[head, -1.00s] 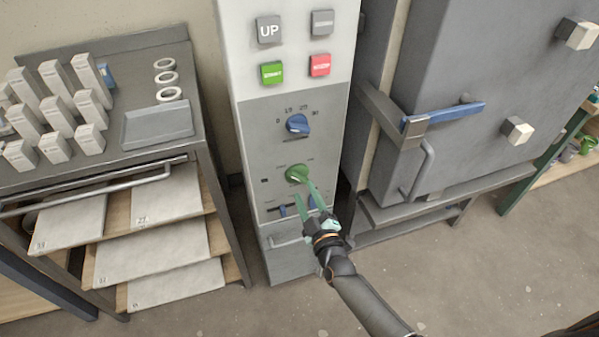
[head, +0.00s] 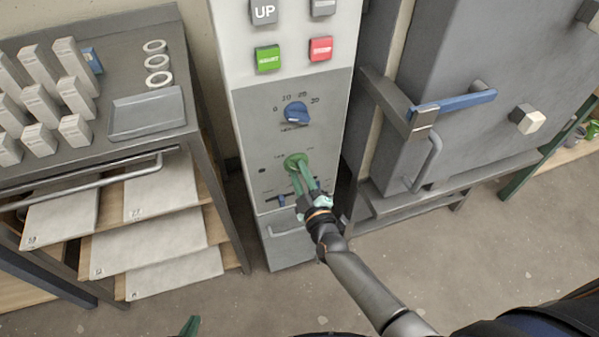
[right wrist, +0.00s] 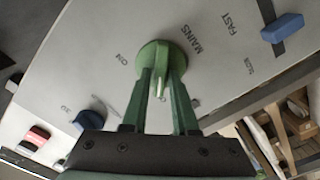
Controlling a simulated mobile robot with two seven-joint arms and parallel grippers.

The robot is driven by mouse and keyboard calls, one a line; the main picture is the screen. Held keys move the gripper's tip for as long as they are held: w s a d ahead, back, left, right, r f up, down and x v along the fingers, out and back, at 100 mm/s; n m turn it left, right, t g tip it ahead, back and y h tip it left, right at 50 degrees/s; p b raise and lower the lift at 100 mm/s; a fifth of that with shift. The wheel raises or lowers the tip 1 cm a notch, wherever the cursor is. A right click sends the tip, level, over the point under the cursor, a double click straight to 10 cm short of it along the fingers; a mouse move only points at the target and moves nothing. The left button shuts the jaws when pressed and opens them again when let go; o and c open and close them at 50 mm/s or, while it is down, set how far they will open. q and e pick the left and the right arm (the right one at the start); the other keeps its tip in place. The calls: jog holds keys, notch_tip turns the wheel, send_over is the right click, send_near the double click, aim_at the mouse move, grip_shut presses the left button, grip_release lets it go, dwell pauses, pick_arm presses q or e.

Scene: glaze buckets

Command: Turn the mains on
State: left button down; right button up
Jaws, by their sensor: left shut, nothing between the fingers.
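The green mains knob (head: 296,161) is on the grey front of the control column. In the right wrist view the knob (right wrist: 157,52) has a raised ridge, with "MAINS" and "ON" printed beside it. My right gripper (head: 298,172) is at the knob, its two green fingers pointing at it. In the right wrist view the fingers (right wrist: 160,75) stand on either side of the ridge, with a gap visible between them. Whether either finger touches the ridge is unclear. My left gripper (head: 190,326) shows only as a green tip at the bottom edge, well away from the column.
A blue dial (head: 295,114) is above the knob, with a blue slider (head: 281,199) below. Green (head: 268,58) and red (head: 320,48) buttons are higher up. A kiln with a blue handle (head: 455,104) stands right, a rack (head: 215,165) left. Floor in front is clear.

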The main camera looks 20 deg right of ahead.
grip_shut()
jog(key=shift+m, duration=0.3)
jog(key=m, duration=0.3)
jog(key=shift+d+r, duration=0.1)
jog(key=m, duration=0.9)
jog(key=m+b, duration=0.1)
jog(key=m, duration=0.4)
jog(key=shift+d, duration=0.4)
jog(key=shift+m, duration=0.3)
